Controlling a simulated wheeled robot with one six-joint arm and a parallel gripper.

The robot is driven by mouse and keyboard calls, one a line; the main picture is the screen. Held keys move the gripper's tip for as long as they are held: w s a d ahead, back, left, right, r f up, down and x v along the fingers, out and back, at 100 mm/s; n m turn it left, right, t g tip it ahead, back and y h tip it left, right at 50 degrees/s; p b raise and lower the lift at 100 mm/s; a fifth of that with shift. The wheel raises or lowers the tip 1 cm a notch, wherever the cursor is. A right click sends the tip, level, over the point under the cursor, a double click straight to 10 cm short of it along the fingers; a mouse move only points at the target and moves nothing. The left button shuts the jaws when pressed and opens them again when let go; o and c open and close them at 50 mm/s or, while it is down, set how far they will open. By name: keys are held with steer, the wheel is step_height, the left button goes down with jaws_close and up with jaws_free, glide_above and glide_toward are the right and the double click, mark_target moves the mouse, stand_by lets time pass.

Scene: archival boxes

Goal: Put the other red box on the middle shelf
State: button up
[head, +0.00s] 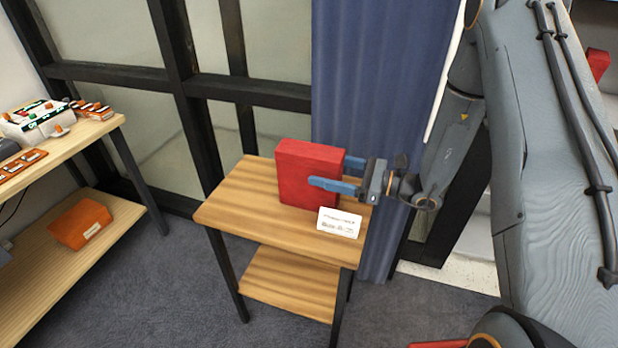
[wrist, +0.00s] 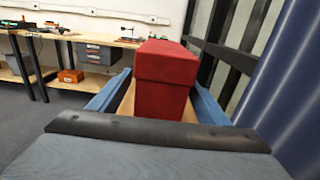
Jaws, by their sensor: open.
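A red box (head: 308,172) stands upright on the top of a small wooden side table (head: 240,208). It also shows in the wrist view (wrist: 166,82), between the two blue fingers. My gripper (head: 341,174) is open, with one finger on each side of the box; I cannot tell whether either finger touches it. Another red thing (head: 597,64) shows partly at the right edge of the head view, behind my arm. No middle shelf can be made out for certain.
A white label card (head: 340,222) is at the table's front edge. The table has a lower shelf (head: 290,284), bare where visible. A wooden workbench (head: 62,150) at the left holds tools, with an orange box (head: 80,223) on its lower shelf. A blue curtain (head: 385,80) hangs close behind.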

mark_target(310, 164)
steer(key=x, duration=0.1)
steer(key=p+x, duration=0.1)
steer(key=x, duration=0.1)
steer(key=shift+w+a+r+p, duration=0.1)
steer(key=shift+a+r+p, duration=0.2)
steer(key=shift+a, duration=0.05)
steer(key=shift+w+a, duration=0.25)
steer(key=shift+a, duration=0.2)
steer(key=c, duration=1.6)
